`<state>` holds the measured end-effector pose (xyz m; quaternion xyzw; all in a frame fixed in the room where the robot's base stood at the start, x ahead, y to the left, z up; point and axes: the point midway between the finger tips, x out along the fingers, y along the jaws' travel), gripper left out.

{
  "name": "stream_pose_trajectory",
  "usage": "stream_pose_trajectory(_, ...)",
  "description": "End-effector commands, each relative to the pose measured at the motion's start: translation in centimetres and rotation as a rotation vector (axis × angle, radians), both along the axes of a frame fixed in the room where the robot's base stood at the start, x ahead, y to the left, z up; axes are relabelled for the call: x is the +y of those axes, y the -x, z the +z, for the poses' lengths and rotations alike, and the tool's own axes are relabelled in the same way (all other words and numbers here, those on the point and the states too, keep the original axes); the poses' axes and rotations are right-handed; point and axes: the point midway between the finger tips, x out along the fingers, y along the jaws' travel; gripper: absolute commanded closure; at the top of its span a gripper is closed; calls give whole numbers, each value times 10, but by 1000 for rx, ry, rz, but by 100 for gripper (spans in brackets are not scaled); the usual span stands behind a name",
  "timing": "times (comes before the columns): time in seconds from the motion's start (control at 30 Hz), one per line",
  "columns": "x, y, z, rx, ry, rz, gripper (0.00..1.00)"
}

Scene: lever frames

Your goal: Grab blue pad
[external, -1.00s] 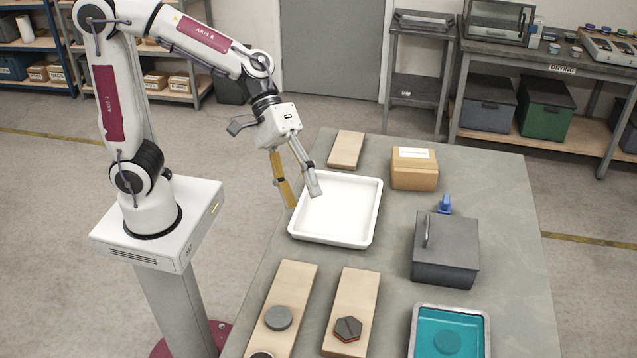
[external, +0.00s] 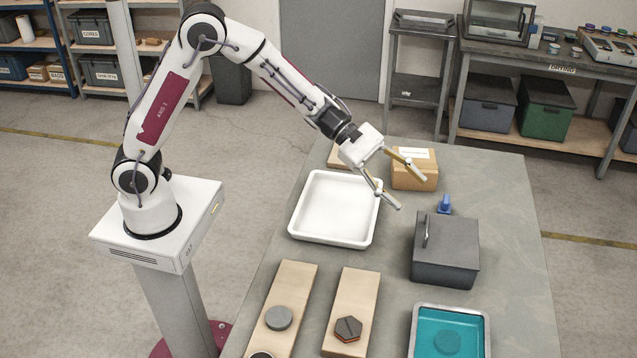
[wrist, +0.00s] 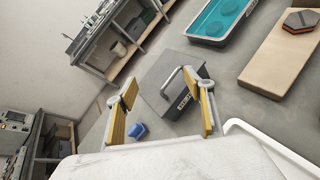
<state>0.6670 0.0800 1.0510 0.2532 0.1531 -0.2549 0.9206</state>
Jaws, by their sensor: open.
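A small blue object (external: 445,204), which I take for the blue pad, sits on the table behind the dark grey lidded box. It also shows in the wrist view (wrist: 138,131), low and near the left finger. Its exact shape is hard to tell. My gripper (external: 410,192) is open and empty, raised above the table, to the left of the blue object in the external view. In the wrist view its two yellow-faced fingers (wrist: 166,92) stand apart, with the grey box showing between them.
The dark grey box (external: 445,255) with a handle stands close to the blue object. A cardboard box (external: 414,169) is behind my gripper, and a white tray (external: 310,231) lies left. A teal-filled tray (external: 480,325) and wooden boards (external: 346,290) are in front.

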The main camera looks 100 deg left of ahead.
Motion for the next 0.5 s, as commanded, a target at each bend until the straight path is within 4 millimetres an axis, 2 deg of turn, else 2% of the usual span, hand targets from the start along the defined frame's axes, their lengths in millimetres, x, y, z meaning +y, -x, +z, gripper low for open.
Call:
stream_pose_trajectory(0.03,13,-7,-11,11,34,44,47)
stream_pose_trajectory(0.2,55,-27,-39,33,148,192,47)
stream_pose_trajectory(0.5,123,-45,-91,62,320,428,47)
